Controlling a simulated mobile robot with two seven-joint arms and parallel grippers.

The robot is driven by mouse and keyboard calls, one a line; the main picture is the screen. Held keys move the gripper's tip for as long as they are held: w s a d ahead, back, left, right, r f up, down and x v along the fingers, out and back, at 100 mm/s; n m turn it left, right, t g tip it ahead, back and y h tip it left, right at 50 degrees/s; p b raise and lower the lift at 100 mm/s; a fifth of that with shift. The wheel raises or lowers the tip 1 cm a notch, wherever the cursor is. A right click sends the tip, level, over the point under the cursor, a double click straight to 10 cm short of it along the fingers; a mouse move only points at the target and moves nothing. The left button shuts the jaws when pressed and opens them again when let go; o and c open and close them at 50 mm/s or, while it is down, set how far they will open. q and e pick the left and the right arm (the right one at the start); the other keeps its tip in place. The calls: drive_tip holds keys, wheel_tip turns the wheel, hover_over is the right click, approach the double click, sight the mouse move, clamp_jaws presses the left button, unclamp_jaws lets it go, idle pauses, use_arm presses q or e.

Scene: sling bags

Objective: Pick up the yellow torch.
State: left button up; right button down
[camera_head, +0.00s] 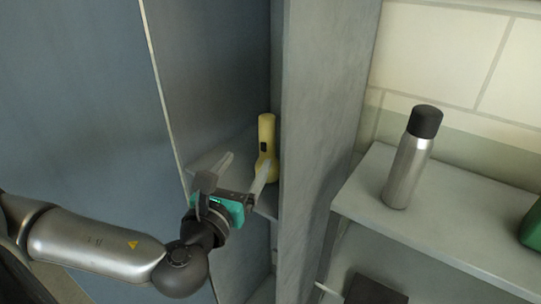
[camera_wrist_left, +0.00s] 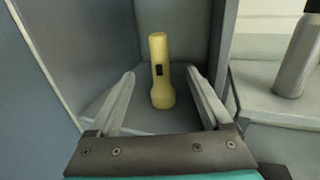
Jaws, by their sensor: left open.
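The yellow torch (camera_head: 266,140) stands upright on a grey shelf inside a narrow compartment in the head view. It has a dark switch on its side, and its wider end is down. In the left wrist view the torch (camera_wrist_left: 161,75) stands beyond and between the fingers. My left gripper (camera_head: 246,165) is open and empty, at the compartment's mouth, with its fingers pointing in toward the torch. In the left wrist view the fingertips of the gripper (camera_wrist_left: 160,72) are spread on either side of the torch, with gaps. My right gripper is not in view.
A grey upright panel (camera_head: 322,120) bounds the compartment on the right. Beyond it a steel bottle with a black cap (camera_head: 408,165) stands on another shelf (camera_head: 365,196). A green object (camera_head: 533,228) sits at the right edge. A dark item (camera_head: 375,290) lies below.

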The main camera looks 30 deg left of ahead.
sight(265, 135)
use_arm(q)
drive_tip(key=b+x, duration=0.4)
drive_tip(key=x, duration=0.4)
drive_tip(key=shift+w+a, duration=0.1)
drive_tip(key=shift+w, duration=0.1)
drive_tip(key=shift+f+p+x, duration=0.2)
drive_tip(key=shift+x, duration=1.4)
drive_tip(key=shift+f+p+x, duration=0.15)
drive_tip(key=shift+x, duration=1.45)
drive_tip(key=shift+c, duration=0.2)
drive_tip(key=shift+a, duration=0.1)
clamp_jaws()
